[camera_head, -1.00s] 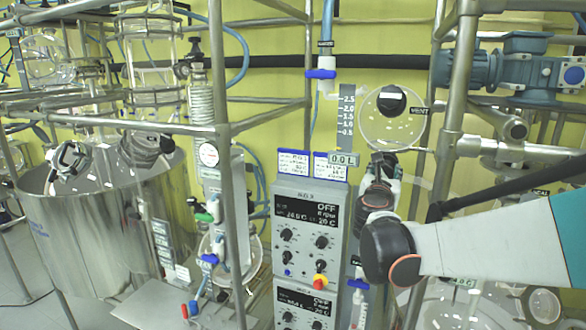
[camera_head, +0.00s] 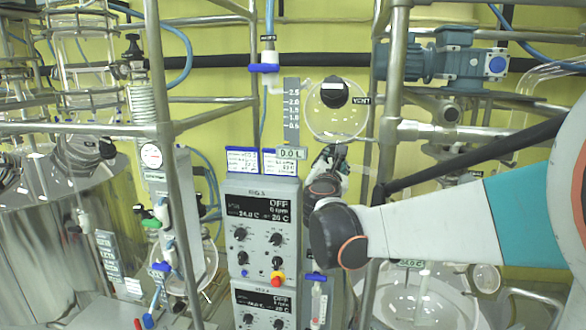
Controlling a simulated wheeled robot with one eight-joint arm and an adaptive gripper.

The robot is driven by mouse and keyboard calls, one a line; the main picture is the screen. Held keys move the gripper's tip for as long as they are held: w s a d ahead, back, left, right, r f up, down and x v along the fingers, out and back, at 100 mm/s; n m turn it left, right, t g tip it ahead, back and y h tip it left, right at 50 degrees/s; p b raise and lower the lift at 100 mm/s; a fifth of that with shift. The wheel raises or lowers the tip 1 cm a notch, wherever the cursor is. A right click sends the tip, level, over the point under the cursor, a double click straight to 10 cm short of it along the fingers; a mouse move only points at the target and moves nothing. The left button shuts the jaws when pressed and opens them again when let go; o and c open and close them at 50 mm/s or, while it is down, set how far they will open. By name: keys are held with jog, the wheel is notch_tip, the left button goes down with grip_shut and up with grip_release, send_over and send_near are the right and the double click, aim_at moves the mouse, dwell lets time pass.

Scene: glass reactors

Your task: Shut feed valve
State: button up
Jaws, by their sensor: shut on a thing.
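A round clear glass vessel (camera_head: 318,118) hangs right of the display cabinet, with a black vent knob (camera_head: 335,92) and a level scale (camera_head: 291,105) beside it. My gripper (camera_head: 333,154) is just under this vessel, shut on what appears to be the feed valve at its outlet. The valve handle is hidden behind the fingers and my wrist, so its angle cannot be told. The display below the scale reads 0.0 L.
The grey control cabinet (camera_head: 262,222) stands left of my wrist. A blue-handled valve (camera_head: 264,68) sits above, another (camera_head: 314,277) below. Steel frame posts (camera_head: 390,100) and a blue motor (camera_head: 455,62) are to the right. A steel tank (camera_head: 60,240) stands left.

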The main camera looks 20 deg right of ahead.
jog(key=m+b, duration=0.1)
jog(key=m, duration=0.3)
jog(key=shift+m, duration=0.3)
jog(key=m+b, duration=0.1)
jog(key=m, duration=0.4)
jog(key=shift+s+b, duration=0.1)
jog(key=shift+b, duration=0.2)
jog(key=m, duration=0.5)
jog(key=shift+b, duration=0.4)
jog(key=m, duration=0.4)
jog(key=shift+m+b, duration=0.35)
jog(key=shift+m, duration=0.05)
jog(key=o, duration=1.1)
jog(key=shift+s, duration=0.1)
